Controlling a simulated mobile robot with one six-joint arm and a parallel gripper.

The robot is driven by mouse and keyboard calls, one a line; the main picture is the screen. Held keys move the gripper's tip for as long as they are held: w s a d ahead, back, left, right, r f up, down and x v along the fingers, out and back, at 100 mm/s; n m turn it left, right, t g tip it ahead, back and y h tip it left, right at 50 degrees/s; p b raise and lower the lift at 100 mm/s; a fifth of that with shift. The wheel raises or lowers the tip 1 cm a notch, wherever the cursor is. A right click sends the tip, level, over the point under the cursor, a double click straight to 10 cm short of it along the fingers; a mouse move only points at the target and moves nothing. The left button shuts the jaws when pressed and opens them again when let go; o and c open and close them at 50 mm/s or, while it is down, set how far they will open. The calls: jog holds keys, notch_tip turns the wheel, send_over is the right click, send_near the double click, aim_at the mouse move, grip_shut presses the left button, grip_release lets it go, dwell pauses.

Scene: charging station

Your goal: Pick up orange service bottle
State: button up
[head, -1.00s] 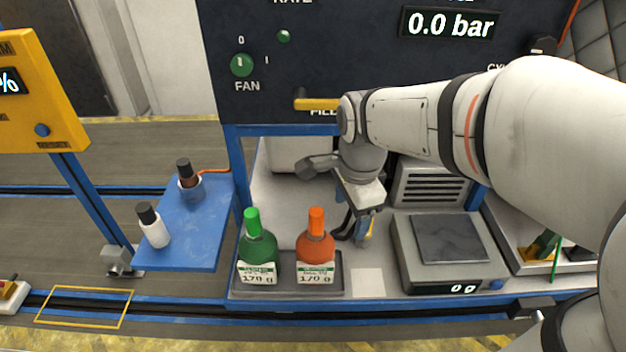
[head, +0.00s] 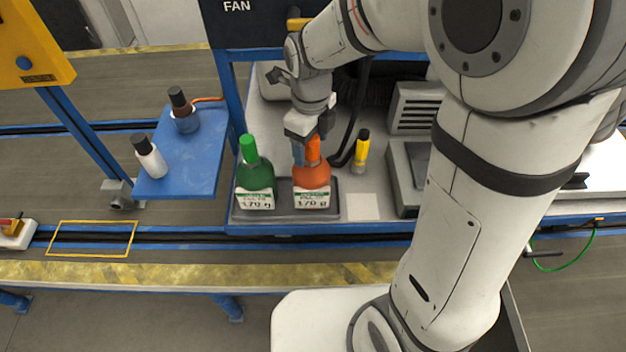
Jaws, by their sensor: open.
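The orange service bottle (head: 311,177) stands upright in a dark grey tray (head: 334,211) on the bench, with a white label reading 170 g. My gripper (head: 306,152) is open at its neck, pointing down from behind. The fingers partly cover the orange cap, and I cannot tell whether they touch it. A green bottle (head: 256,176) with a similar label stands upright just to the left in the same tray.
A yellow bottle with a black cap (head: 361,151) stands close to the right of my gripper. A blue side shelf (head: 190,172) at the left holds a white bottle (head: 149,156) and a brown, dark-capped bottle (head: 182,106). A scale (head: 404,180) sits at the right, partly hidden by my arm.

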aim_at(311, 174)
jog(key=shift+f, duration=1.45)
jog(key=shift+s, duration=0.1)
jog(key=shift+c, duration=0.3)
jog(key=shift+r, duration=0.1)
grip_shut()
